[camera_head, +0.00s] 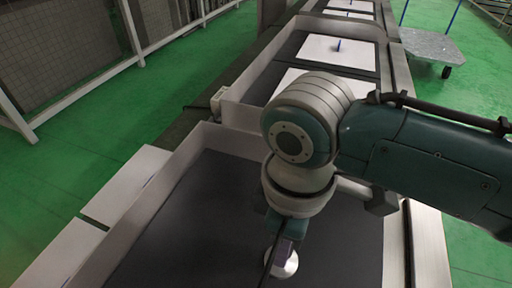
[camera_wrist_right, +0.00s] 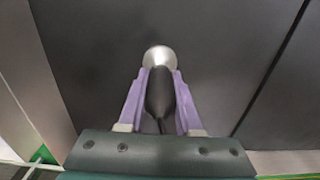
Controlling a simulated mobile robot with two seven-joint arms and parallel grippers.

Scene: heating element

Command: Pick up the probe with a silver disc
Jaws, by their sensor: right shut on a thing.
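The probe has a round silver disc (camera_head: 283,264) and a dark body. In the right wrist view the silver disc (camera_wrist_right: 158,57) shows just beyond the fingertips, and the dark body (camera_wrist_right: 160,92) lies between the two purple fingers. My right gripper (camera_head: 284,248) points down over the dark tray surface, shut on the probe; it also shows in the right wrist view (camera_wrist_right: 160,75). Part of the probe is hidden by the fingers in the head view. I cannot tell whether the disc touches the surface below. My left gripper is not in view.
The dark-floored tray (camera_head: 190,225) has raised pale walls. White panels (camera_head: 125,185) lie along the left side. A grey cart (camera_head: 432,45) stands at the back right on the green floor.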

